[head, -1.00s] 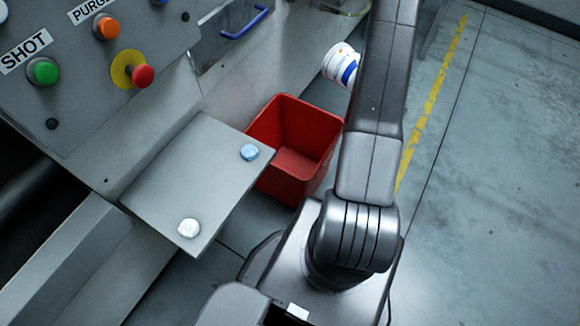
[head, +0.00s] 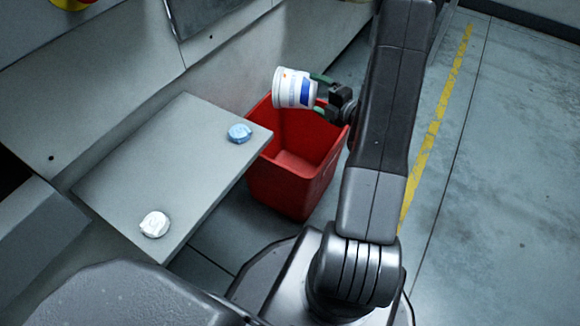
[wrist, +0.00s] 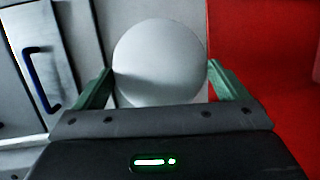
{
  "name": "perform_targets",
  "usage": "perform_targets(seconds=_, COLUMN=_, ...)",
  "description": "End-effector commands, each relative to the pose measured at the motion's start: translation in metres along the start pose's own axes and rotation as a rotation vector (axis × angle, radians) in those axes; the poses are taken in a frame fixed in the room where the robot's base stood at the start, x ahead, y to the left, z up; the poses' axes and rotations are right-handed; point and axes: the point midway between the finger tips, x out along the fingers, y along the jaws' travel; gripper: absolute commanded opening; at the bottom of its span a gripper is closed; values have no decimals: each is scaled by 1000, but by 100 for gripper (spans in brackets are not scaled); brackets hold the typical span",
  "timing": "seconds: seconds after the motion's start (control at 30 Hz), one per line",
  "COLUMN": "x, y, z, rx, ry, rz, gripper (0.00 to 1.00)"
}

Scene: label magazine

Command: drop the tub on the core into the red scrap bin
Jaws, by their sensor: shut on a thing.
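The white tub (head: 290,88) with a blue and orange label is held tilted on its side over the back rim of the red scrap bin (head: 300,205) in the head view. My gripper (head: 318,93) is shut on it, with green fingers on either side. In the wrist view the tub's pale round end (wrist: 160,62) sits between the two green fingers, and the red bin (wrist: 265,70) shows at the right. The part of the bin's inside that I see looks empty. The core is not identifiable in these frames.
A grey shelf (head: 150,175) juts out left of the bin, its corner close to the rim. It bears a blue lump (head: 239,133) and a white lump (head: 154,224). A blue handle (wrist: 40,80) shows on the machine. The floor right of the yellow line is clear.

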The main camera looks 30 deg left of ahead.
Motion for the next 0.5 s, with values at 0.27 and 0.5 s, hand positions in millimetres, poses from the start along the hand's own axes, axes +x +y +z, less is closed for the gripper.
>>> perform_targets(seconds=0.27, x=4, y=-23, z=-1, rx=3, ry=8, rz=-1, gripper=72)
perform_targets(seconds=0.5, x=8, y=-49, z=-1, rx=1, ry=7, rz=0, gripper=72)
